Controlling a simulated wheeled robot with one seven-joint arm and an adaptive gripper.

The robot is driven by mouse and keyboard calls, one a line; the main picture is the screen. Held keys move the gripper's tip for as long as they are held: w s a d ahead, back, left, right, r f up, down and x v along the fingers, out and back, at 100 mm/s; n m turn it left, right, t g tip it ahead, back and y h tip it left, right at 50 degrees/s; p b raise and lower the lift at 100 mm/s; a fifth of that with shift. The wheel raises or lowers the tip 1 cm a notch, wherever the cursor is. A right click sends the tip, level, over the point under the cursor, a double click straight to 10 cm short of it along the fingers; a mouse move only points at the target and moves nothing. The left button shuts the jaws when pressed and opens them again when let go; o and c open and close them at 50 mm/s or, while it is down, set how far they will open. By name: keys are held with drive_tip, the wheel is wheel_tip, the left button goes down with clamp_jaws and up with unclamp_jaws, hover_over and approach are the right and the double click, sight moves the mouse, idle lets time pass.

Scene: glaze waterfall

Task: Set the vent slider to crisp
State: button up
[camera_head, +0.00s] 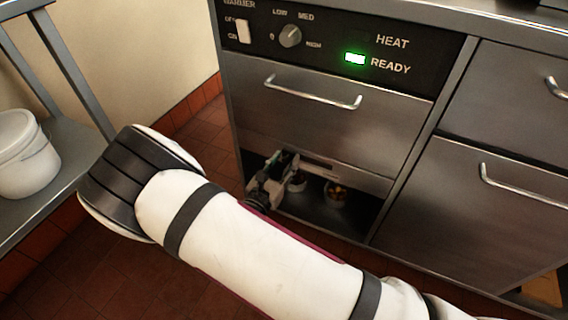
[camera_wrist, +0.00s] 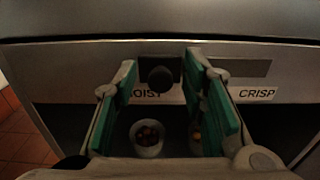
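The vent slider's black round knob (camera_wrist: 160,78) shows in the wrist view on a dark square plate, at the MOIST end of its slot. The CRISP label (camera_wrist: 257,93) is to its right, below the grey slot (camera_wrist: 250,68). The MOIST label (camera_wrist: 146,93) is partly covered by my left finger. My gripper (camera_wrist: 162,70) is open, with one green-padded finger on each side of the knob and a gap to both. In the head view my gripper (camera_head: 277,166) is small and low at the warmer's lower opening; the knob is hidden there.
A bowl of round food (camera_wrist: 148,138) sits inside the opening below the slider; another is partly behind my right finger. The closed upper drawer (camera_head: 310,115) has a protruding handle. The READY light (camera_head: 355,58) is green. A shelf with a white tub (camera_head: 25,155) stands left.

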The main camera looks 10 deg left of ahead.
clamp_jaws()
drive_tip(key=shift+d, duration=0.1)
drive_tip(key=s+d+p, duration=0.1)
drive_tip(key=d, duration=0.2)
drive_tip(key=s+d+p, duration=0.1)
drive_tip(key=d+p, duration=0.1)
drive_tip(key=d, duration=0.1)
drive_tip(key=s+d+p, duration=0.1)
drive_tip(key=d+p, duration=0.1)
drive_tip(key=d, duration=0.1)
drive_tip(key=shift+s+d, duration=0.3)
drive_tip(key=shift+d, duration=0.05)
drive_tip(key=shift+s+d, duration=0.1)
drive_tip(key=shift+d, duration=0.15)
unclamp_jaws()
drive_tip(key=shift+d, duration=0.1)
